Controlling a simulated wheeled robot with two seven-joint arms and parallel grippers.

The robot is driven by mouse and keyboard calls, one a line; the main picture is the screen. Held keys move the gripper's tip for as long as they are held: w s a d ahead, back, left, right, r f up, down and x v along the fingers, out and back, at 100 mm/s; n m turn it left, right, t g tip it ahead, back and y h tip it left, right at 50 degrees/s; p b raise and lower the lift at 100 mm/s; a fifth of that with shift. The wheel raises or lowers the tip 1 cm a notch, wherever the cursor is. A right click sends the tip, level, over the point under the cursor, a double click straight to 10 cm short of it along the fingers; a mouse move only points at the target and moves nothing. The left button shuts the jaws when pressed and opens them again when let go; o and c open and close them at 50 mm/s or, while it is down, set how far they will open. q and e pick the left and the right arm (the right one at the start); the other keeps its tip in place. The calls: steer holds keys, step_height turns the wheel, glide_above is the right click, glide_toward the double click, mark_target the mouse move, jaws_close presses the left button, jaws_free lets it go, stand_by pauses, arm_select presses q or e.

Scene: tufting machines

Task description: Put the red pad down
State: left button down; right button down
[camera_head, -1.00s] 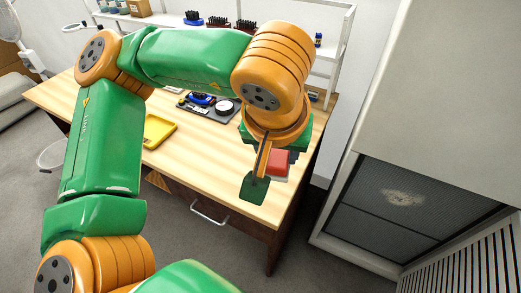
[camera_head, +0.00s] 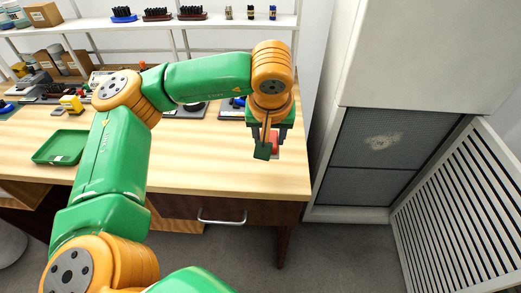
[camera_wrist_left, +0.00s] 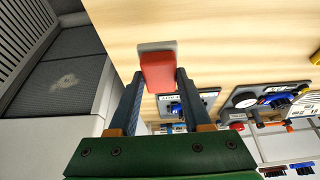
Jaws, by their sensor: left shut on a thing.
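My left gripper (camera_head: 268,143) is shut on the red pad (camera_head: 274,138), over the right end of the wooden table (camera_head: 225,175). In the left wrist view, the red pad (camera_wrist_left: 158,72) sits between the two dark fingers of the left gripper (camera_wrist_left: 160,82), with a grey edge at its far end. Bare wood lies behind the pad in that view. I cannot tell whether the pad touches the table. My right gripper is not in view.
A green tray (camera_head: 61,147) lies at the table's left. A small yellow object (camera_head: 71,103) stands behind it. Dark plates with tools lie along the back, below a shelf (camera_head: 220,25) with brushes. A grey cabinet (camera_head: 378,150) stands to the right. The front right tabletop is clear.

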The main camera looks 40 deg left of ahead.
arm_select(q)
steer(key=a+f, duration=0.1)
steer(key=f, duration=0.1)
steer(key=w+a+f, duration=0.1)
steer(key=a+f, duration=0.1)
steer(key=shift+f, duration=0.1)
steer(key=shift+w+f, duration=0.1)
steer(key=shift+f, duration=1.4)
steer(key=shift+f+b, duration=0.15)
steer(key=shift+b, duration=0.2)
steer(key=shift+c, duration=1.7)
jaws_free()
steer(key=shift+r+p, duration=0.35)
steer(key=shift+r, duration=0.1)
steer(key=v, duration=1.1)
steer(key=shift+d+r+p, duration=0.15)
steer(key=shift+r+p, duration=0.1)
steer(key=shift+p, duration=0.05)
